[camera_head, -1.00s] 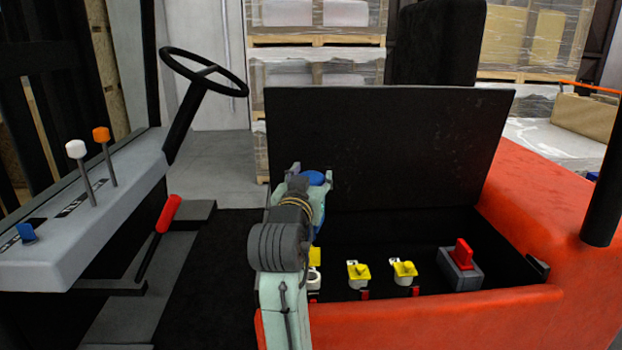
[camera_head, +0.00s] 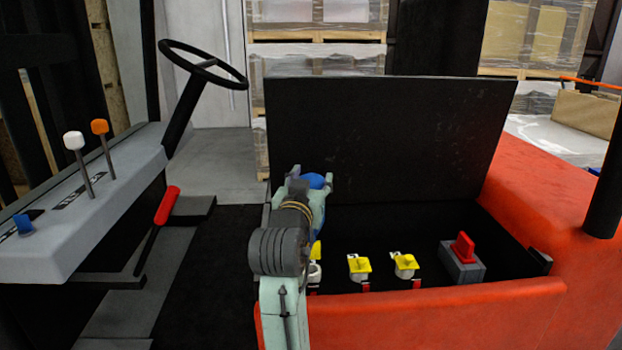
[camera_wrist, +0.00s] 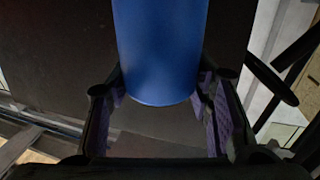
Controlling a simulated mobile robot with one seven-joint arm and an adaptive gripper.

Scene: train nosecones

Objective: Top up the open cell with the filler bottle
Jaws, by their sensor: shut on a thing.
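My gripper (camera_head: 312,184) is shut on the blue filler bottle (camera_wrist: 160,50), which sits between both finger pads in the wrist view. In the head view only part of the bottle (camera_head: 316,180) shows, mostly behind my wrist. It is above the left end of the battery compartment. Below it, beside my arm, a white cell opening (camera_head: 314,271) shows with a raised yellow cap (camera_head: 317,249), partly hidden. Two more cells have yellow caps, the middle one (camera_head: 358,264) and the right one (camera_head: 404,262), which look shut. The bottle's spout cannot be seen.
A black cover (camera_head: 390,140) stands raised behind the compartment. A grey block with a red handle (camera_head: 463,249) sits at its right. The orange body (camera_head: 430,312) forms the front edge. A steering wheel (camera_head: 203,64) and levers (camera_head: 74,145) stand to the left.

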